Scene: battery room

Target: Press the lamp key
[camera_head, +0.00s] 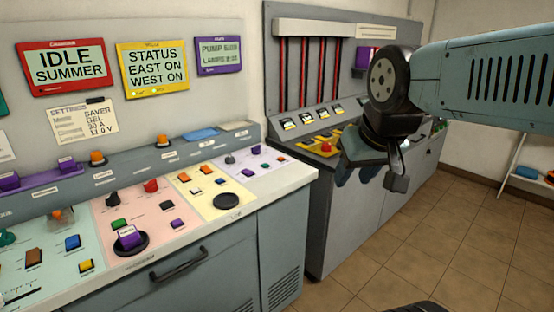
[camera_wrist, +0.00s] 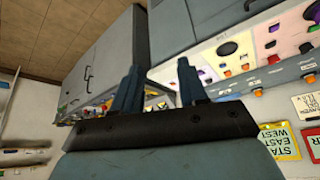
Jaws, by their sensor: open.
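The console (camera_head: 228,222) on the left carries several coloured keys and knobs on green, pink, yellow and lilac panels. Their labels are too small to read, so I cannot tell which one is the lamp key. A purple-framed screen (camera_head: 218,55) above has a lower line that seems to begin with "LAMPS". My gripper (camera_head: 366,174) is open and empty, in the air before the grey cabinet right of the console. In the wrist view my gripper (camera_wrist: 157,76) shows two separate fingers with nothing between them; the console panels (camera_wrist: 285,35) lie to their right.
The grey cabinet (camera_head: 345,220) has a sloped panel with yellow-and-red switches (camera_head: 322,147) and red vertical bars (camera_head: 305,75) behind. A red IDLE SUMMER screen (camera_head: 62,68) and a yellow STATUS screen (camera_head: 153,68) hang above the console. Tiled floor (camera_head: 440,250) at right is clear.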

